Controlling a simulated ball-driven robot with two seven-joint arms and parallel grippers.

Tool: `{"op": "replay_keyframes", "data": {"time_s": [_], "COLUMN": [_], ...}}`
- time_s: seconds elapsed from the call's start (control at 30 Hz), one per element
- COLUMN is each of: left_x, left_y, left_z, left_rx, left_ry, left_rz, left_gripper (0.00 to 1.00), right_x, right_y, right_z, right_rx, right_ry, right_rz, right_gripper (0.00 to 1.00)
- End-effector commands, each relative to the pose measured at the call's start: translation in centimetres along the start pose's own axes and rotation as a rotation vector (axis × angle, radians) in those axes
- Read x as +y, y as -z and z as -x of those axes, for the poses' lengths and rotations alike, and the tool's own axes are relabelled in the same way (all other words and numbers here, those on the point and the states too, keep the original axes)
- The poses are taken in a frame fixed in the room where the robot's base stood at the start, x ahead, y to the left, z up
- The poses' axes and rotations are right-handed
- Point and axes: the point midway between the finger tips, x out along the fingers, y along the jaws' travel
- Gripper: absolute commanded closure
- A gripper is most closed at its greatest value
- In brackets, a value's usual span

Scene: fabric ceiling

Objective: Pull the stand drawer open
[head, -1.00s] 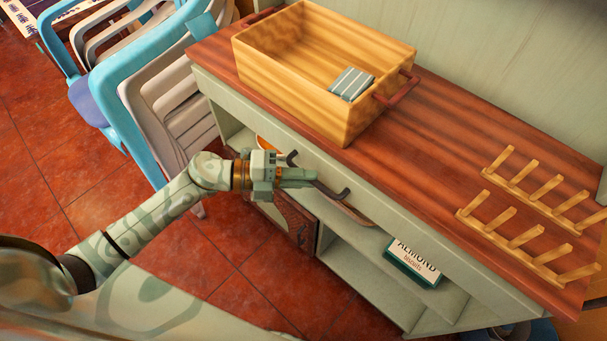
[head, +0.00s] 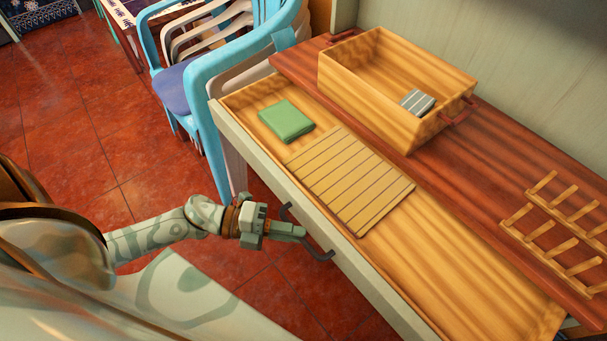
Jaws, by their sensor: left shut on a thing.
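The stand (head: 510,150) has a reddish-brown wooden top. Its wide drawer (head: 450,250) is pulled well out towards me, with a pale green front and a wooden inside. A folded green cloth (head: 286,121) and a slatted wooden board (head: 350,178) lie in the drawer. The dark curved handle (head: 318,254) is on the drawer front. My left gripper (head: 300,234) is at the handle and shut on it, its fingers hiding the handle's middle. My right gripper is not in view.
A wooden crate (head: 350,95) with red handles stands on the stand top, holding a small striped grey item (head: 417,102). Wooden peg racks (head: 545,240) stand at the right. Stacked blue and beige chairs (head: 215,75) are close to the drawer's left end. Red tiled floor (head: 80,130) is clear at left.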

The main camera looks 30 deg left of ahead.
Motion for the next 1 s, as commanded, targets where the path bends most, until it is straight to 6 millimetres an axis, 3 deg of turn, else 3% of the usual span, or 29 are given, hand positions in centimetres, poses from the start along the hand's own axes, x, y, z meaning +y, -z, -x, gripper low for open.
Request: {"op": "replay_keyframes", "data": {"time_s": [0.2, 0.63, 0.67, 0.73, 1.0], "left_x": [0.34, 0.43, 0.43, 0.42, 0.38], "left_y": [1.05, 1.23, 1.23, 1.23, 1.23], "left_z": [1.12, 1.30, 1.30, 1.29, 1.27], "left_rx": [-0.001, -0.001, -0.001, -0.001, 0.000], "left_ry": [-0.002, -0.002, -0.002, -0.002, -0.001], "left_rz": [0.001, -0.001, -0.001, -0.001, 0.000], "left_gripper": [1.00, 1.00, 0.83, 0.67, 0.67], "right_x": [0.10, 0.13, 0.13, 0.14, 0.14], "right_y": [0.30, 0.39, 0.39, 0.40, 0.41], "right_z": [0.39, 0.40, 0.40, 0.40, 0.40], "right_rx": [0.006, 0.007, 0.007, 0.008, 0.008], "right_ry": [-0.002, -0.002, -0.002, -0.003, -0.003], "right_rz": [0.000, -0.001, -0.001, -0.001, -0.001], "right_gripper": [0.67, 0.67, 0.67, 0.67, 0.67]}}
